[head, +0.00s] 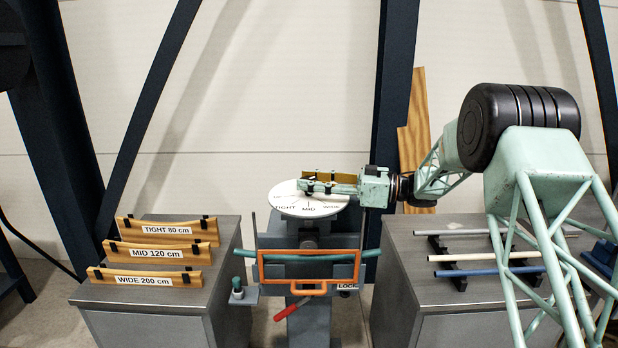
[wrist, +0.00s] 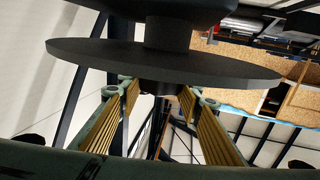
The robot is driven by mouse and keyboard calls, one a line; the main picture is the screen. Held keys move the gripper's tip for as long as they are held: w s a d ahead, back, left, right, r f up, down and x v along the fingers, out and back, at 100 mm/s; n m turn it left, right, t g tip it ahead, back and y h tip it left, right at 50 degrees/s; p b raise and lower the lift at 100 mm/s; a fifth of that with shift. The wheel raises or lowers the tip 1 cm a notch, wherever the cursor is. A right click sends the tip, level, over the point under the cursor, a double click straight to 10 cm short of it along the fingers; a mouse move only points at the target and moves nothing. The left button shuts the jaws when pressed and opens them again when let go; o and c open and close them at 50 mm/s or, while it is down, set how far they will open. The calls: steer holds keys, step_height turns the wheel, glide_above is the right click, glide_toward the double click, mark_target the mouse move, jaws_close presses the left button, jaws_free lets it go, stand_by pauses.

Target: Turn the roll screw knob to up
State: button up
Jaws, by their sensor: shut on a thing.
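The roll machine's round white dial (head: 300,208) lies face up on the grey stand in the head view, with lettering that includes TIGHT and WIDE. My gripper (head: 312,182) reaches in from the right, level, just above the dial. The wrist view shows the disc's dark side, with my two ribbed golden finger pads (wrist: 158,98) on either side of a short dark hub. I take this hub to be the roll screw knob (wrist: 160,88), and my gripper is shut on it. In the head view my fingers hide the knob, so I cannot tell which way it points.
An orange frame handle (head: 295,288), a teal bar (head: 368,253), a red lever (head: 290,309) and a LOCK label sit below the dial. Wooden TIGHT, MID and WIDE templates (head: 160,256) stand on the left cabinet. Several rods (head: 480,256) lie on the right cabinet.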

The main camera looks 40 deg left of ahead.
steer(key=shift+n+g+h+p, duration=2.5)
steer(key=shift+n+g+h, duration=0.65)
steer(key=shift+g, duration=0.45)
steer(key=o, duration=0.9)
steer(key=shift+a, duration=0.1)
steer(key=shift+r, duration=0.1)
steer(key=shift+r, duration=4.9)
steer(key=shift+c, duration=0.3)
